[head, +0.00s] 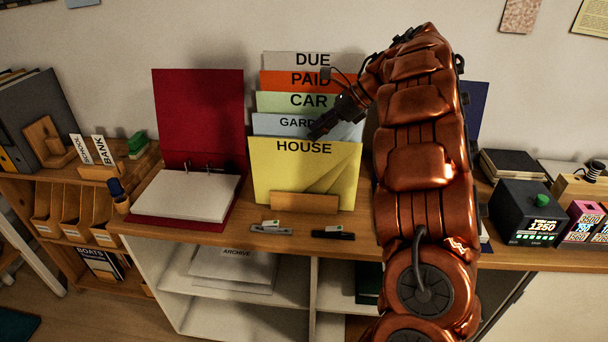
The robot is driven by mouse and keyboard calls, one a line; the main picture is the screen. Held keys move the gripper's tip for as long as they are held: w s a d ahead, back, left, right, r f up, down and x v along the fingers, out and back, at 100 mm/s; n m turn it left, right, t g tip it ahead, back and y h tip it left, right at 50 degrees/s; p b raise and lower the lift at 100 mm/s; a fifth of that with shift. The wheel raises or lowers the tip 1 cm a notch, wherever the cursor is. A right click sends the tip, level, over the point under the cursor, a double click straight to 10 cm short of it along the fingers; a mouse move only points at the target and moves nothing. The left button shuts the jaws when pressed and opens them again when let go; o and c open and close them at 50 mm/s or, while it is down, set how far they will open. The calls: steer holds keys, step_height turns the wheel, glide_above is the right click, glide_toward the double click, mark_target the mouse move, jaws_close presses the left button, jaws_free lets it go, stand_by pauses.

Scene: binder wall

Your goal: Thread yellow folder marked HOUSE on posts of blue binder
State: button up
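The yellow folder marked HOUSE (287,172) stands upright at the front of a row of folders, in a wooden holder (304,202) on the shelf top. My gripper (314,132) is dark and small here, at the upper right edge of the HOUSE folder, in front of the pale blue folder. I cannot tell whether its fingers are open or shut, or whether they touch the folder. A blue binder (479,108) shows only as a strip of upright cover right of my arm. Its posts and most of the rest are hidden behind my arm.
Behind HOUSE stand folders marked CAR (280,102), PAID (285,80) and DUE (285,58). An open red binder (198,110) with white paper lies left. A stapler-like item (271,229) and a black pen-like item (333,235) lie in front. A dark display box (526,212) stands right.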

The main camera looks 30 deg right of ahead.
mark_target(304, 142)
steer(key=shift+p+x, duration=0.8)
steer(key=shift+x, duration=0.4)
steer(key=shift+s+p+x, duration=0.25)
steer(key=shift+p+x, duration=0.15)
steer(key=shift+x, duration=1)
steer(key=shift+a, duration=0.1)
jaws_close()
